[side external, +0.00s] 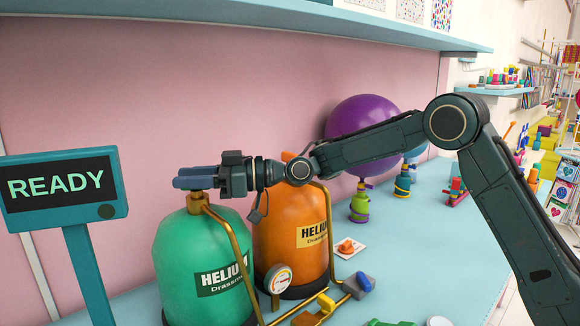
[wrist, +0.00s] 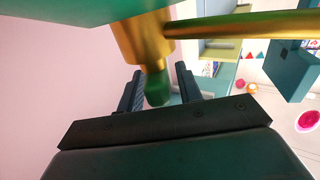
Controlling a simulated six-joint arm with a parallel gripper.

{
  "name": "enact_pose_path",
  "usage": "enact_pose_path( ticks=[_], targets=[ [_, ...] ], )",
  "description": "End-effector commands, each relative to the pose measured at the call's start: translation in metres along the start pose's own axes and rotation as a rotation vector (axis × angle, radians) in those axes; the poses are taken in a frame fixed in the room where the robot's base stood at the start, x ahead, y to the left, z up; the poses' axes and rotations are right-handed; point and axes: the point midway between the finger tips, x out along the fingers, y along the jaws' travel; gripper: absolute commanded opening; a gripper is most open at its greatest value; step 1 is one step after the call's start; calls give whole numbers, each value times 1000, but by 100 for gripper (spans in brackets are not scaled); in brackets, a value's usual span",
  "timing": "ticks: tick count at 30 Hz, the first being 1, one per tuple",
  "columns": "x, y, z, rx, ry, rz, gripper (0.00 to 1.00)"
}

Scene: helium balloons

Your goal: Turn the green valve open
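A green helium tank (side external: 200,262) stands at the left in the side view, with a brass neck (side external: 197,203) on top. In the wrist view the tank (wrist: 60,8) fills the top edge, and its brass neck (wrist: 143,40) leads to the small green valve (wrist: 157,88). My gripper (side external: 194,178) is level just above the neck, pointing left. In the wrist view my gripper (wrist: 158,85) is open, one finger on each side of the green valve, with a gap visible at both sides. The fingers hide the valve in the side view.
An orange helium tank (side external: 290,235) stands right behind the green one. Brass pipes run down to a gauge (side external: 278,279) and a manifold with a blue-grey handle (side external: 358,285). A READY sign (side external: 60,188) stands at left. A purple balloon (side external: 362,125) is behind my arm.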

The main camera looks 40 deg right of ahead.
Motion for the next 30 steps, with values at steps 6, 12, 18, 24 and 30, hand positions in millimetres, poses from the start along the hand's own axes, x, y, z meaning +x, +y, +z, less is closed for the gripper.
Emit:
enact_pose_path(
  ticks=[6,12,18,24,30],
  targets=[
    [0,0,0,0,0,0,0],
    [0,0,0,1,0,-14,0],
    [1,1,0,1,1,-85,0],
    [1,0,0,2,3,-173,0],
    [0,-1,-1,0,2,-232,0]
  ],
)
